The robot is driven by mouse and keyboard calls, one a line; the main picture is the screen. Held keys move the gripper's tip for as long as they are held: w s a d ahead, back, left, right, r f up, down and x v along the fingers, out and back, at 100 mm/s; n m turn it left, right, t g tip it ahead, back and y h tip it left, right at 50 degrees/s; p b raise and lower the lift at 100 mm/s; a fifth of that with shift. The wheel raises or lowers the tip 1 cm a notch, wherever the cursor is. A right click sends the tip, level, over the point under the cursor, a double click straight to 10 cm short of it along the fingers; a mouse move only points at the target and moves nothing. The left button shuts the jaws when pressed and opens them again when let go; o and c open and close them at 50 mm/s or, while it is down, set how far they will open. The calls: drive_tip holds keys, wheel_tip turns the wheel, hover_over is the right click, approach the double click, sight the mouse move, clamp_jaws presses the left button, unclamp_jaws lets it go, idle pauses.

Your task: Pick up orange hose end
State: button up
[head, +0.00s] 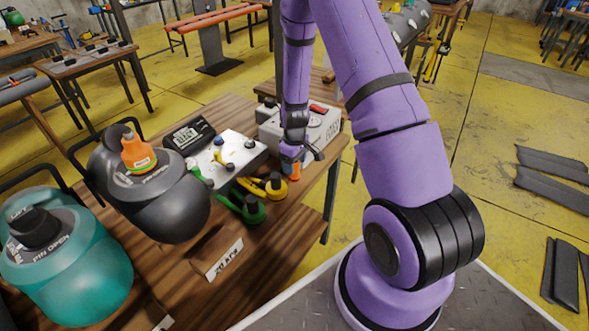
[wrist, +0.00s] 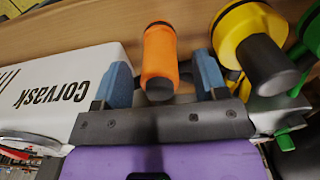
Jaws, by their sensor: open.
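The orange hose end (wrist: 159,55) is a short orange cylinder with a dark rim, in the wrist view between the two blue fingers of my gripper (wrist: 163,82). The fingers are open, with a visible gap on each side of it. In the head view the orange hose end (head: 294,171) shows at the wooden table's right side, just below my gripper (head: 291,152). My gripper partly hides it there. Another orange piece (head: 138,154) with a green band sits on the dark grey canister at the left.
A white box marked Corvask (wrist: 68,85) is close left of my gripper in the wrist view. Yellow (head: 274,185) and green (head: 252,208) hose ends lie close by. A dark grey canister (head: 175,205) and a teal canister (head: 75,265) stand at the left of the wooden table.

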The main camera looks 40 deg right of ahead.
drive_tip(key=shift+f, duration=0.45)
drive_tip(key=c, duration=1)
drive_tip(key=shift+r, duration=0.15)
drive_tip(key=shift+c, duration=0.2)
